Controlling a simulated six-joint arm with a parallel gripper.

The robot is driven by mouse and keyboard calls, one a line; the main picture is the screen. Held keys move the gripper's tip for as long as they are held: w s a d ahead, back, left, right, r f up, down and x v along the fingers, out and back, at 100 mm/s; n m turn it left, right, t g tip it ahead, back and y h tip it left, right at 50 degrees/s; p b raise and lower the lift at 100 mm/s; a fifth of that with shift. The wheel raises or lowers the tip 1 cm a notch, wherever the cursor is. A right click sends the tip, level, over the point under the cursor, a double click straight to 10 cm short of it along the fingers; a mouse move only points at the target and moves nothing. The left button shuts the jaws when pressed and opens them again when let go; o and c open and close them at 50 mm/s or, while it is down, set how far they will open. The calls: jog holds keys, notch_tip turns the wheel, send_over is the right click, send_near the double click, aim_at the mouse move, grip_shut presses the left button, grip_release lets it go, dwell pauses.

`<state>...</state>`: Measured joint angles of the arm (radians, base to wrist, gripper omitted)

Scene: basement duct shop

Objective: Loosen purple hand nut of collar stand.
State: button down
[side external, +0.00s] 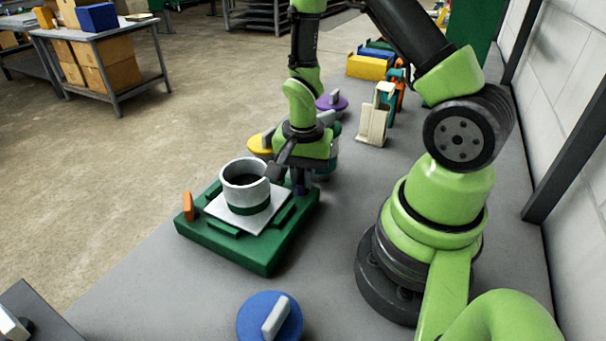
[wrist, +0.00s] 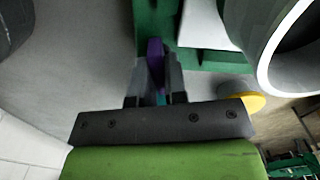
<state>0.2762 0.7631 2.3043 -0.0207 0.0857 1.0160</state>
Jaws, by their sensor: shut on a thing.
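The collar stand is a green base (side external: 268,258) with a white plate (side external: 222,213) and a white round collar (side external: 245,190) with a green band on it. It stands on the grey bench, and its base also shows in the wrist view (wrist: 155,18). The purple hand nut (wrist: 155,50) is at the stand's edge, between my fingers; only a small purple part of it (side external: 301,189) shows in the side view. My gripper (wrist: 154,72) is shut on the nut, pointing down beside the collar in the side view. My fingers hide much of the nut.
An orange piece (side external: 188,206) stands at the base's left corner. A blue lid (side external: 258,313) with a grey handle lies in front. A yellow lid (side external: 259,144) and a purple lid (side external: 336,104) are behind. Bins (side external: 366,66) stand farther back.

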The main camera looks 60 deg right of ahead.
aim_at(303, 177)
jog(key=n, duration=0.5)
jog(key=shift+n, duration=0.4)
dwell(0.4)
jog(key=c, duration=1.2)
grip_release()
jog(key=shift+o, duration=0.2)
notch_tip(303, 177, up, 10)
jog(key=shift+r, duration=0.1)
